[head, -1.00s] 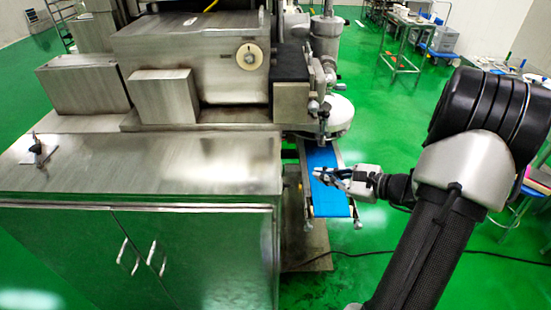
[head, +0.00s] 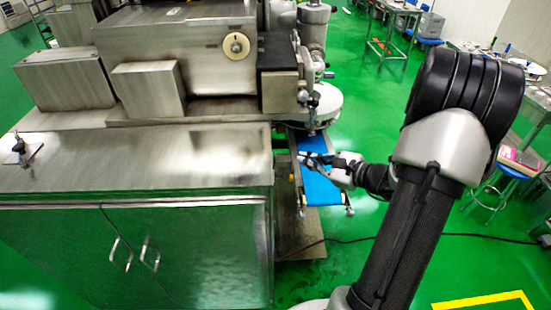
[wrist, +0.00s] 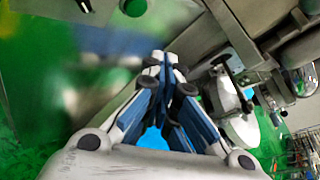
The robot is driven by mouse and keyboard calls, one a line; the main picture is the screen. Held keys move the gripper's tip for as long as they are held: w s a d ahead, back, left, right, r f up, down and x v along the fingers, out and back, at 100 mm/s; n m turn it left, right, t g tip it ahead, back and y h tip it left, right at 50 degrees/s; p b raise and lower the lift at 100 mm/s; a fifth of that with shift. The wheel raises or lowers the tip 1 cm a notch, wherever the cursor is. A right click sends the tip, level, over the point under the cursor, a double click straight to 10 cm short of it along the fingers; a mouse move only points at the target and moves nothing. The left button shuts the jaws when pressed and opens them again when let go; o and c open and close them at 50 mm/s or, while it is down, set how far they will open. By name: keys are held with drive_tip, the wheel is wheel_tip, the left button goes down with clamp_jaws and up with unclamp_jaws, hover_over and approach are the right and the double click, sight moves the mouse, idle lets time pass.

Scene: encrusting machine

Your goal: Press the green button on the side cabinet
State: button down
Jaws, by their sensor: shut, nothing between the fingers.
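My gripper (head: 306,158) is shut and empty. In the head view it is over the blue conveyor belt (head: 318,184), to the right of the steel cabinet. In the wrist view its closed fingertips (wrist: 166,60) meet near the middle, in front of a blurred steel surface. The steel cabinet (head: 205,250) with two door handles stands at the lower left of the head view.
The steel machine (head: 165,45) with a pale round knob (head: 236,45) stands on the cabinet. A white round disc (head: 325,104) is above the belt. A dark cable lies on the green floor (head: 405,262). Stools and tables stand at the right.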

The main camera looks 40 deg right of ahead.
drive_tip(key=shift+w+a+b, duration=0.15)
drive_tip(key=shift+w+a, duration=0.25)
drive_tip(key=shift+a, duration=0.25)
drive_tip(key=shift+w+a+b, duration=0.1)
drive_tip(key=shift+w+a, duration=0.3)
drive_tip(key=shift+a, duration=0.3)
drive_tip(key=shift+w+a+b, duration=0.15)
drive_tip(key=shift+w+a, duration=0.25)
drive_tip(key=shift+a, duration=0.25)
drive_tip(key=shift+w+a, duration=0.25)
drive_tip(key=shift+a, duration=0.1)
